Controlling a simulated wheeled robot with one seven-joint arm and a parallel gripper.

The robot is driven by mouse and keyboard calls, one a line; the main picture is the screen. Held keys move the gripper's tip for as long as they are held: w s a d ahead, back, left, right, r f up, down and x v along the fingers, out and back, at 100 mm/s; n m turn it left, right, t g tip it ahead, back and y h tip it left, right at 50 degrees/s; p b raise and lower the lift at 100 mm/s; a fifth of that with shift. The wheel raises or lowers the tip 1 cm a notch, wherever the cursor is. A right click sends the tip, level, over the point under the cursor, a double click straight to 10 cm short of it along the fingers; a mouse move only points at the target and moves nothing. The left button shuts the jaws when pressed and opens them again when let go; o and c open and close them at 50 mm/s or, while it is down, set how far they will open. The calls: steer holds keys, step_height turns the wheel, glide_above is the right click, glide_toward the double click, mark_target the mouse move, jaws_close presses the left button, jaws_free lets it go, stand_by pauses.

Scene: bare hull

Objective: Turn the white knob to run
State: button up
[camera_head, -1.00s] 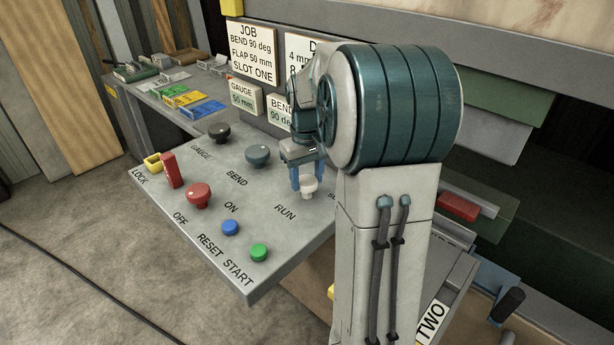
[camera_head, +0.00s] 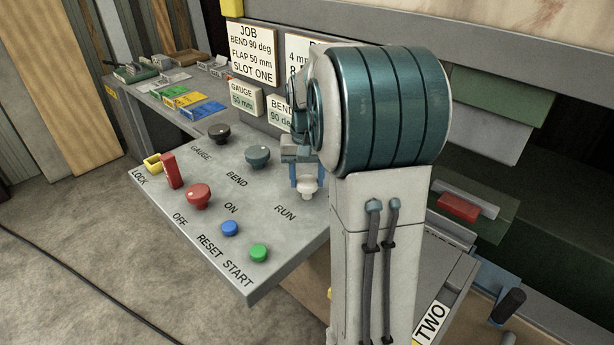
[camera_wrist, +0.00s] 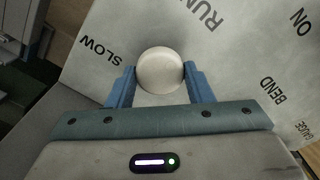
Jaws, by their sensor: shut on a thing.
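The white knob (camera_head: 306,188) stands on the grey sloping panel (camera_head: 270,220), just right of the RUN label (camera_head: 285,213). My gripper (camera_head: 306,178) reaches down to it from above. In the wrist view, the blue fingers of my gripper (camera_wrist: 160,82) are shut on the round white knob (camera_wrist: 160,68), one on each side. There the RUN label (camera_wrist: 203,15) lies above and to the right of the knob, and the SLOW label (camera_wrist: 101,52) lies to its left. I cannot make out a pointer mark on the knob.
Signs (camera_head: 252,54) stand behind.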

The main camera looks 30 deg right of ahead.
mark_target(307, 181)
steer(key=shift+r, duration=0.1)
steer(key=o, duration=1)
step_height(307, 181, up, 14)
steer(key=shift+f, duration=0.1)
steer(key=s+a+f+n+t, duration=0.1)
steer(key=s+a+f, duration=0.3)
steer(key=s, duration=0.2)
steer(key=s+a+f+n+t, duration=0.1)
steer(key=s+a+f+n, duration=0.1)
steer(key=s+a+f, duration=0.2)
steer(key=s+a+f+n+t, duration=0.1)
steer(key=s+a+f+n, duration=0.1)
steer(key=s+a+f, duration=0.3)
steer(key=shift+s+a, duration=0.25)
steer(key=shift+s, duration=0.85)
steer(key=shift+s+a, duration=0.25)
steer(key=shift+s, duration=0.8)
